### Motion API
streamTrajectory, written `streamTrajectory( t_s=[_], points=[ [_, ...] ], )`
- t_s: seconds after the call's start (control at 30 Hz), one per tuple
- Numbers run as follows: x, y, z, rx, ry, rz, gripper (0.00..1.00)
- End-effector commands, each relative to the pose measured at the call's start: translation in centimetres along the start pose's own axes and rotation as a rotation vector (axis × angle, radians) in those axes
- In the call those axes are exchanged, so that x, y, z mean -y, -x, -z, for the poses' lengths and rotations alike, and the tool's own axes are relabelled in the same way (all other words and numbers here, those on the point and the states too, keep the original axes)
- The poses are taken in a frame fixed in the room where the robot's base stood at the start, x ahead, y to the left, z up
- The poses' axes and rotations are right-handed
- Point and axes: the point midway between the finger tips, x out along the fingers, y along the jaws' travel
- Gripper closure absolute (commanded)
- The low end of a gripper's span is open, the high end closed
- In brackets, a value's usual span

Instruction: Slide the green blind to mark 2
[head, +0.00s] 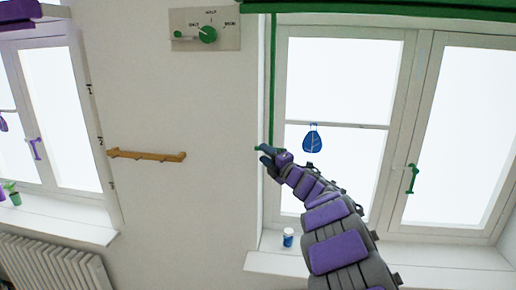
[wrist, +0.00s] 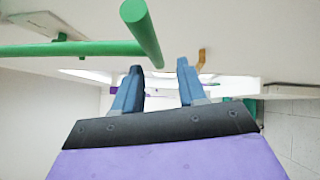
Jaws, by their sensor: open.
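The green blind (head: 400,10) is rolled up across the top of the right window. A thin green vertical bar (head: 273,70) hangs down the left side of that window. My gripper (head: 262,154) is beside the bar's lower end, with a small green tip showing by its fingers. In the wrist view my gripper (wrist: 160,80) is open, with nothing seen between its two blue fingers. A thick green bar (wrist: 142,30) ends just above the fingers there, and a second green bar (wrist: 75,48) runs leftward. I cannot tell whether the fingers touch either bar. Marks 1, 2 and 3 (head: 100,140) show beside the left window.
A panel with a green knob (head: 207,35) is on the wall. A wooden peg rail (head: 147,155) is below it. A small jar (head: 288,237) stands on the sill (head: 330,268). A radiator (head: 55,265) is lower left.

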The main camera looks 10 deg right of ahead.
Motion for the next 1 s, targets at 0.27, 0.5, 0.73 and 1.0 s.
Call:
streamTrajectory(
  t_s=[0.27, 0.5, 0.73, 1.0],
  points=[
    [-0.2, -3.1, -0.1, -0.003, -0.001, -0.003, 0.59],
    [0.1, -4.5, -0.1, 0.002, -0.001, 0.001, 0.59],
    [-0.1, -4.6, 0.0, 0.002, 0.0, -0.001, 0.59],
    [-0.1, -4.6, 0.0, 0.001, 0.001, -0.001, 0.74]
  ],
)
